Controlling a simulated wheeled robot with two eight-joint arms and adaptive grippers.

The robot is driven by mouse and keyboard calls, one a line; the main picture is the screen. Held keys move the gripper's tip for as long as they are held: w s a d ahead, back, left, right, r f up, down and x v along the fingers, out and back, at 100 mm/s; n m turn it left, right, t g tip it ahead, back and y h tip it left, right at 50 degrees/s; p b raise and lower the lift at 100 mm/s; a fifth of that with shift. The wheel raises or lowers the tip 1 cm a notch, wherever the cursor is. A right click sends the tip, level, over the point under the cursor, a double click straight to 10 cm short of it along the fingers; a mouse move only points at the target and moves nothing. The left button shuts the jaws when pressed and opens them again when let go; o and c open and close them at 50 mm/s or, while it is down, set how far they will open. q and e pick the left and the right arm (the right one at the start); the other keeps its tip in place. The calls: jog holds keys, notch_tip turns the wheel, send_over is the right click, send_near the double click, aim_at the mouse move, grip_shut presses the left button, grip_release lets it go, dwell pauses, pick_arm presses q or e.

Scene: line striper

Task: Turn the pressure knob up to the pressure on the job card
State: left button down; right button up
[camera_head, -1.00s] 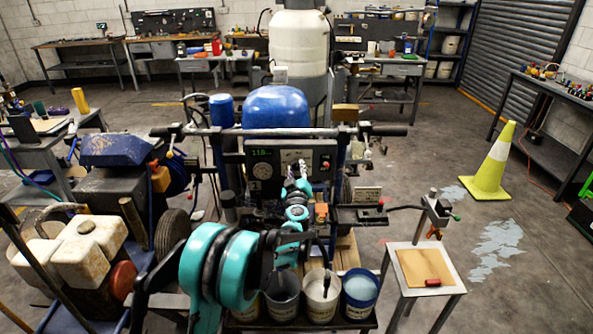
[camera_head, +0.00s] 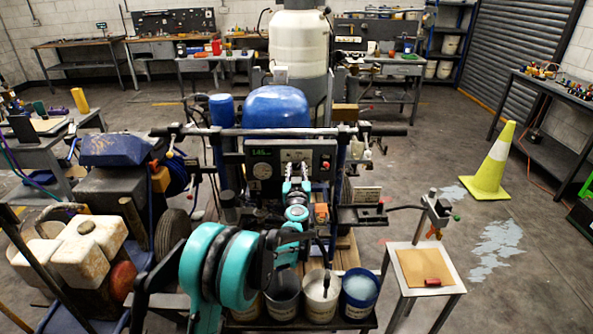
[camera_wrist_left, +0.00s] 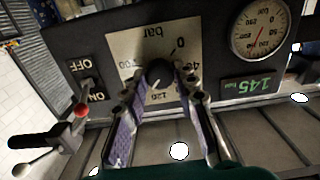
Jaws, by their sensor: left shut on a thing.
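The black pressure knob (camera_wrist_left: 159,73) sits on a pale bar dial plate (camera_wrist_left: 124,49) in the left wrist view, where the panel appears upside down. My left gripper (camera_wrist_left: 160,86) is shut on the knob, one finger on each side. In the head view my left gripper (camera_head: 297,178) reaches the front of the dark control panel (camera_head: 262,157) and mostly hides the knob. The green display (camera_wrist_left: 250,86) reads 145. My right gripper is not in view.
A round gauge (camera_wrist_left: 260,32) and an OFF/ON switch with a red-tipped lever (camera_wrist_left: 82,110) flank the dial. Several buckets (camera_head: 322,297) stand below the panel. A small table (camera_head: 423,268) and a yellow-green cone (camera_head: 492,165) stand at right, with open floor around them.

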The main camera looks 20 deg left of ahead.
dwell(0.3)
pick_arm(q)
jog(key=c, duration=1.2)
grip_release()
jog(key=shift+s, duration=0.1)
jog(key=v, duration=1.2)
jog(key=shift+r, duration=0.1)
